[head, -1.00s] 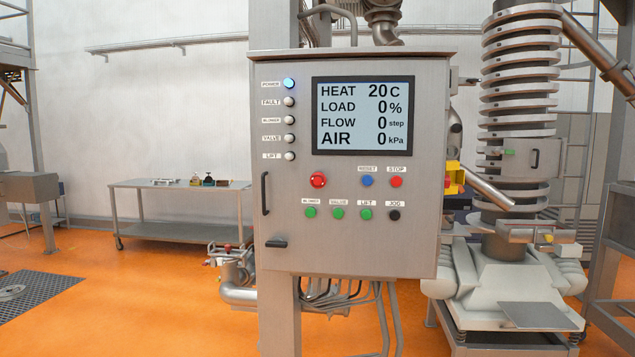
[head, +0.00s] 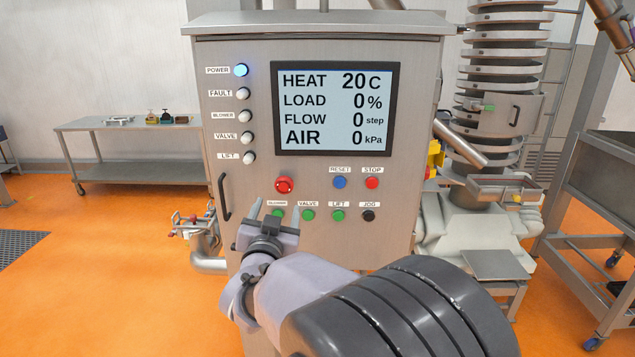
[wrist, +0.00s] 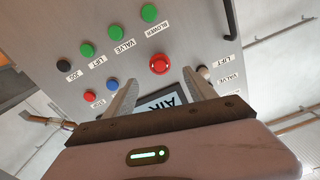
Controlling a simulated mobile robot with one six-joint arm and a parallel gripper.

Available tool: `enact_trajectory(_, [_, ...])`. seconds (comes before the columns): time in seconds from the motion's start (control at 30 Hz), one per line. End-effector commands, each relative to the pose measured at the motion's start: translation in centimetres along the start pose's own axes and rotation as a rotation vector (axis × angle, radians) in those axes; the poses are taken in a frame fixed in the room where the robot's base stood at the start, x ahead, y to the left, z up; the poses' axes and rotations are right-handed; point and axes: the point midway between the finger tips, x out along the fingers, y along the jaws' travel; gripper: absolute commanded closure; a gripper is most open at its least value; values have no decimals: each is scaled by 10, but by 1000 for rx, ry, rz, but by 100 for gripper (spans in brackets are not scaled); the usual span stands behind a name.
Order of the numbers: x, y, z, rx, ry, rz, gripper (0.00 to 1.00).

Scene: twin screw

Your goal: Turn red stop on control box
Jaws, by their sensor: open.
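The control box (head: 400,120) fills the middle of the head view. The large red stop knob (head: 284,185) is on its front, below the screen's left part. It also shows in the wrist view (wrist: 160,64), where the box appears upside down. A smaller flat red button (head: 372,183) labelled STOP is farther right. My gripper (head: 269,212) is open and empty in front of the box, its fingers pointing up just below and left of the knob in the head view. In the wrist view the knob lies between and slightly beyond the two fingertips (wrist: 161,80), apart from both.
Below the knob are green buttons (head: 308,215) and a black one (head: 368,215); a blue RESET button (head: 340,182) is to the right. A door handle (head: 224,198) stands out at left. A metal table (head: 130,125) is behind left, over open orange floor (head: 110,230).

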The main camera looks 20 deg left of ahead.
Motion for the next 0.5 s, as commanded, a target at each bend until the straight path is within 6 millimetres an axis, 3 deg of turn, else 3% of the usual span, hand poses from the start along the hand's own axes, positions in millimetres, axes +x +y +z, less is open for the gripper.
enact_trajectory(0.2, [61,1,-1,1,0,2,36])
enact_trajectory(0.33, [84,1,-1,1,0,1,36])
enact_trajectory(0.5, [97,1,0,1,-1,0,36])
